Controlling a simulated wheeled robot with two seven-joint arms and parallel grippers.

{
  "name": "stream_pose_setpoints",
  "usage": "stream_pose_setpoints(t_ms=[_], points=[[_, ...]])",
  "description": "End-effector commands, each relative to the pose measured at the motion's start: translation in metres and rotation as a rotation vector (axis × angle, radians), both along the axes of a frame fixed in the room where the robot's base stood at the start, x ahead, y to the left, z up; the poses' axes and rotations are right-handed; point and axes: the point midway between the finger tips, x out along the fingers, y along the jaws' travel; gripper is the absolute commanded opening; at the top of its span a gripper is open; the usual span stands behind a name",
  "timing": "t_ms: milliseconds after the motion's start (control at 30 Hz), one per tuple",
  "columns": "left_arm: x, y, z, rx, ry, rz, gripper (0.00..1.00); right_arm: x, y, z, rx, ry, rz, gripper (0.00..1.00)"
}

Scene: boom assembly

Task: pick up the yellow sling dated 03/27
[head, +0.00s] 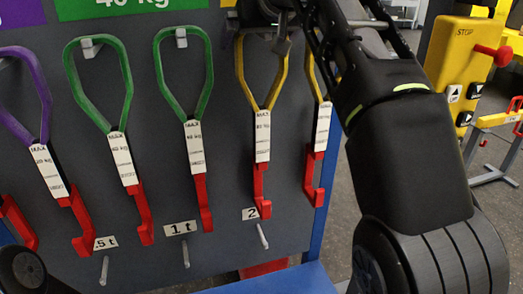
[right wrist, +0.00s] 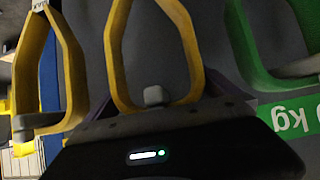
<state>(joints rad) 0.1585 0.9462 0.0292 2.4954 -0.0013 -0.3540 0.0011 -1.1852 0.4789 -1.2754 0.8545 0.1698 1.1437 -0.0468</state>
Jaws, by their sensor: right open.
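Two yellow slings hang on the board in the head view. The nearer one (head: 263,92) has a white label and a red hook; the other (head: 321,125) hangs to its right, partly behind my right arm. The small label print, including any date, is too small to read. My right gripper (head: 279,20) is open at the top of the nearer yellow sling and hides its peg. In the right wrist view a yellow loop (right wrist: 122,55) shows around a grey peg just beyond the gripper, with another yellow sling (right wrist: 72,65) to the left. I cannot tell whether the gripper touches the loop.
Two green slings (head: 126,105) (head: 208,85) and a purple sling (head: 44,95) hang to the left on the grey board (head: 225,165). Lower pegs stick out beneath the tags. A yellow control box (head: 462,70) with a red knob stands at the right.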

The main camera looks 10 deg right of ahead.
Motion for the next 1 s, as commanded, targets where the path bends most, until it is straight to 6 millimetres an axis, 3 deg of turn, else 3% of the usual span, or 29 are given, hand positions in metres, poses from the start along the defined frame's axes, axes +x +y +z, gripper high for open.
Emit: stream_pose_setpoints(t_ms=[167, 1000], points=[[0.0, 0.0, 0.0, 0.0, 0.0, 0.0, 0.36, -0.0001, 0.0, 0.0002, 0.0, 0.0, 0.0, 0.93], [0.0, 0.0, 0.0, 0.0, 0.0, 0.0, 0.36, -0.0001, 0.0002, 0.0001, 0.0, 0.0, 0.0, 0.25]])
